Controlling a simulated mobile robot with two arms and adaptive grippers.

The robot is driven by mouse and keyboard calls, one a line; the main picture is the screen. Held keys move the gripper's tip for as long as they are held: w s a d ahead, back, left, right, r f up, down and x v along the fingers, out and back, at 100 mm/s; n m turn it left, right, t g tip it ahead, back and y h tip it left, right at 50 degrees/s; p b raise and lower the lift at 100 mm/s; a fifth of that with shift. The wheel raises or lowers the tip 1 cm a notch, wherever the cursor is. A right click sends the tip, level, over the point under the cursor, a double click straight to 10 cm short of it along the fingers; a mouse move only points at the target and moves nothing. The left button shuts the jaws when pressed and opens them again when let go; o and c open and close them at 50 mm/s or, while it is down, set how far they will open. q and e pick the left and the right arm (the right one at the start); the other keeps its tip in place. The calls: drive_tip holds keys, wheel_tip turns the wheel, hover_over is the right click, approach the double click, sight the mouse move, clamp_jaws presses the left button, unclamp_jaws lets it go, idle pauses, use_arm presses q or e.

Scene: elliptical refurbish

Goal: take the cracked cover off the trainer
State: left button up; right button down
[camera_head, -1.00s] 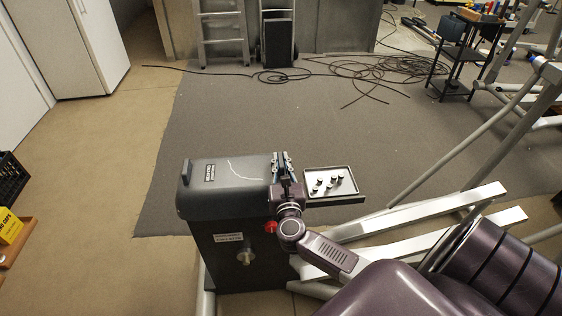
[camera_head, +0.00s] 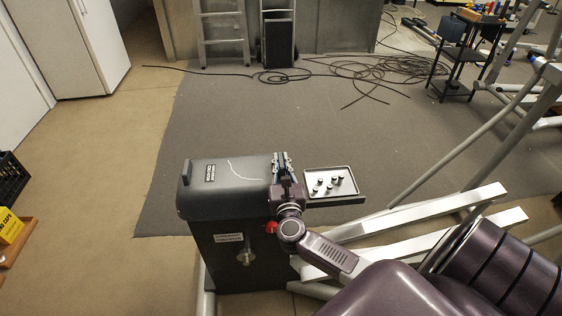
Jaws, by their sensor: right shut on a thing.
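The cracked cover (camera_head: 228,172) is a dark grey shell with a pale jagged crack line and a small label on top. It sits on the trainer's dark housing (camera_head: 215,258), which has a white label and a round metal hub on its near face. My right gripper (camera_head: 282,163) is at the cover's right end and is shut on it; the gripper body hides part of that end. My left gripper does not show.
A small tray (camera_head: 346,196) with several dark knobs or bolts stands right of the cover, close to my right gripper. Light metal frame bars (camera_head: 445,207) run to the right. Cables (camera_head: 365,72) lie on the floor behind. A yellow box (camera_head: 10,226) is at the left edge.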

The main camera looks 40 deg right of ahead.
drive_tip(key=shift+r, duration=0.35)
drive_tip(key=shift+w+r+p, duration=0.1)
drive_tip(key=shift+r+p, duration=0.15)
drive_tip(key=shift+p, duration=0.05)
drive_tip(key=shift+r+p, duration=3.55)
drive_tip(key=shift+r, duration=0.3)
